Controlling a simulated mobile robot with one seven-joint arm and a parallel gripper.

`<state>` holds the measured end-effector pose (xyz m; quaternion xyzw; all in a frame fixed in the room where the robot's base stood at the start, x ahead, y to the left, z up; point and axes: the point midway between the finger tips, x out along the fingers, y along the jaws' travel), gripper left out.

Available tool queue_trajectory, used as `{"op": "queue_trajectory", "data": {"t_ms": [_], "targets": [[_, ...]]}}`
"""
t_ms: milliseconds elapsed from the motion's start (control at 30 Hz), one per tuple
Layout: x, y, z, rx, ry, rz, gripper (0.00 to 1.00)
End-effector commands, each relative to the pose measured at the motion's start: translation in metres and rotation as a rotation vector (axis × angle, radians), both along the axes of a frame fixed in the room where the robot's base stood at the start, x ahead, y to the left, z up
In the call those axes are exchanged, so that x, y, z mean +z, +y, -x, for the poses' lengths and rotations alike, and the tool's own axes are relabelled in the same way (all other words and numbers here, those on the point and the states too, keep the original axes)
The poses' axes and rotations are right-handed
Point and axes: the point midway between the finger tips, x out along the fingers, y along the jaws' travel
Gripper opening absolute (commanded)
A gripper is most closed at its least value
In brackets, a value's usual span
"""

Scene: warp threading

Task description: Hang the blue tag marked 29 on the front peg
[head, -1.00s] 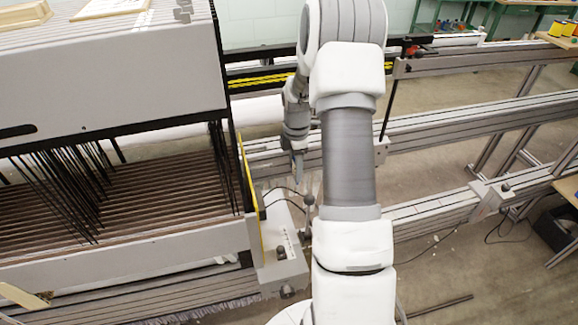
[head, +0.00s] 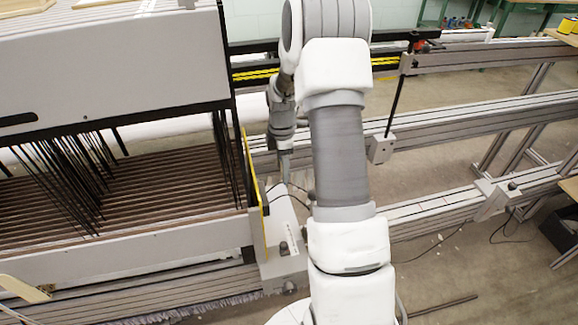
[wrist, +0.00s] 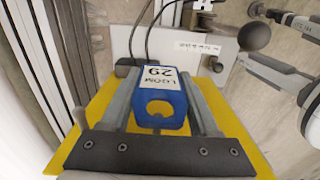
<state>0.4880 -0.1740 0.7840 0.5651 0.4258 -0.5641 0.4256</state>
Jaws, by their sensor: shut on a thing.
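In the wrist view, the blue tag (wrist: 158,107) has a white label reading LOOM 29, upside down in the picture, and a hole near its lower end. My gripper (wrist: 160,77) is shut on it, a finger on each side. In the head view my gripper (head: 284,168) hangs beside the right end of the loom, partly behind my arm; I cannot make out the tag there. I cannot pick out the front peg in either view.
A yellow plate (wrist: 235,130) lies behind my gripper in the wrist view; it shows edge-on in the head view (head: 254,185). A grey box (head: 283,243) with cables is close by. A black ball knob (wrist: 255,36) stands near the fingers. Long rails (head: 480,125) run to the right.

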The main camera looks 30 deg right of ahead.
Motion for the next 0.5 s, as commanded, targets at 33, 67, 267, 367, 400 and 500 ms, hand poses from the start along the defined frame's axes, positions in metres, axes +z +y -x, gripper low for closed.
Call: {"op": "queue_trajectory", "data": {"t_ms": [33, 67, 267, 367, 400, 500], "targets": [[-0.001, 0.003, -0.001, 0.001, 0.0, 0.0, 0.09], [-0.001, 0.005, -0.001, 0.001, 0.0, 0.0, 0.09], [-0.002, 0.016, -0.005, 0.0, 0.0, 0.0, 0.09], [-0.003, 0.022, -0.006, 0.001, 0.0, 0.0, 0.09], [-0.003, 0.025, -0.007, 0.001, 0.0, 0.001, 0.09], [-0.003, 0.03, -0.008, 0.0, 0.0, 0.001, 0.09]]}}
